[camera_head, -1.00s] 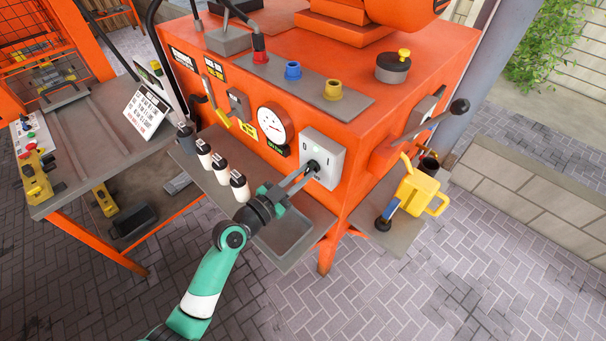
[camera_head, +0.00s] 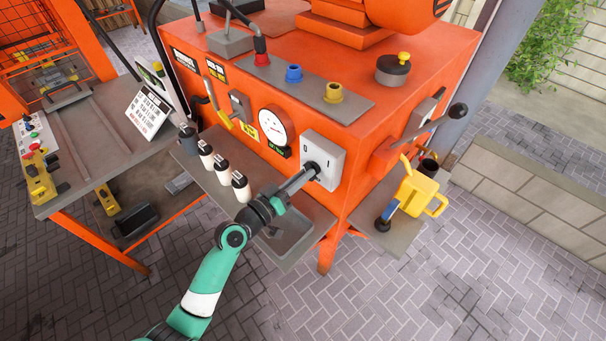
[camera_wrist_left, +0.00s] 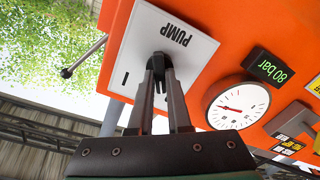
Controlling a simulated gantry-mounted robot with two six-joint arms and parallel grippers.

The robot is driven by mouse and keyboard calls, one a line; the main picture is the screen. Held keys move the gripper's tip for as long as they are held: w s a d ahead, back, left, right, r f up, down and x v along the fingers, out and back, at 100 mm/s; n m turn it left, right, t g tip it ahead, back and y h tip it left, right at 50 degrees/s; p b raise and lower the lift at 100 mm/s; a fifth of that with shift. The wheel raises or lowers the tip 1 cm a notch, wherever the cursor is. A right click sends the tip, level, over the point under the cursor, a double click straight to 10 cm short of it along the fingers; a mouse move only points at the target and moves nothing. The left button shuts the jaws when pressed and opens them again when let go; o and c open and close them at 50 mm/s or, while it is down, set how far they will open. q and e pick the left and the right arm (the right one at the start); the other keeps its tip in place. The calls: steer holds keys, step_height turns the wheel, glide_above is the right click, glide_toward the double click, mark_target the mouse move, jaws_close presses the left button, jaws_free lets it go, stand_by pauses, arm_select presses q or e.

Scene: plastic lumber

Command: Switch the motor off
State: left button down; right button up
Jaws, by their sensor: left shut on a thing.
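A light grey switch box (camera_head: 323,160) with the marks 0 and I sits on the orange machine's front. In the left wrist view its plate (camera_wrist_left: 140,40) reads PUMP. My left gripper (camera_head: 312,170) reaches the box from the lower left. Its fingers are shut on the dark rotary knob (camera_wrist_left: 158,62) in the middle of the plate, which they mostly cover. No switch marked as motor is readable. My right gripper is not in view.
A round gauge (camera_head: 272,127) and a green 80 bar display (camera_wrist_left: 272,68) are left of the box. White bottles (camera_head: 241,186) stand on the grey shelf below. A side lever (camera_head: 430,125) and a yellow can (camera_head: 420,188) are at the right.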

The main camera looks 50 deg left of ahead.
arm_select(q)
steer(key=shift+n, duration=0.5)
steer(key=c, duration=0.9)
jaws_free()
steer(key=shift+o, duration=0.2)
steer(key=s, duration=1.1)
steer(key=shift+s+d, duration=0.25)
steer(key=shift+s, duration=0.1)
